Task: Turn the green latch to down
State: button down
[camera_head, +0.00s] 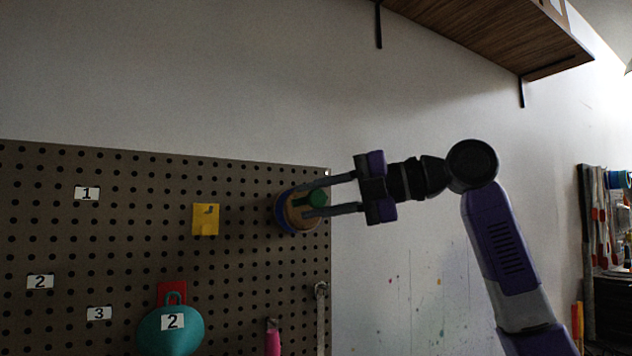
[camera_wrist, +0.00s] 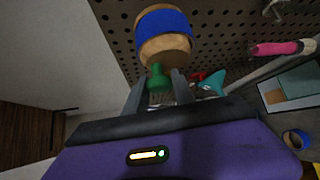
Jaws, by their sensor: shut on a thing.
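The green latch (camera_head: 318,198) sticks out from a round wooden mount with a blue band (camera_head: 284,214) near the right edge of the pegboard. My gripper (camera_head: 305,202) reaches in from the right, with one finger above the latch and one below. It is shut on the green latch. In the wrist view the green latch (camera_wrist: 158,77) lies between the two fingertips, and the wooden mount (camera_wrist: 165,45) stands just beyond. The fingers hide part of the latch and mount, so its exact turn is hard to tell.
The pegboard (camera_head: 120,230) holds a yellow plate (camera_head: 205,219), number labels, a teal funnel-like thing (camera_head: 170,330) marked 2, and a pink-handled tool (camera_head: 273,340). A wooden shelf (camera_head: 490,35) is above right.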

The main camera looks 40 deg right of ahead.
jog(key=shift+n+g+h+p, duration=0.6)
jog(key=shift+n+h+p, duration=0.25)
jog(key=shift+p, duration=0.35)
jog(key=shift+f+h, duration=0.15)
jog(key=shift+h, duration=0.1)
jog(key=c, duration=1.1)
grip_release()
jog(key=b+v, duration=0.1)
jog(key=v, duration=0.6)
jog(key=shift+s+d+r, duration=0.2)
jog(key=shift+s, duration=0.05)
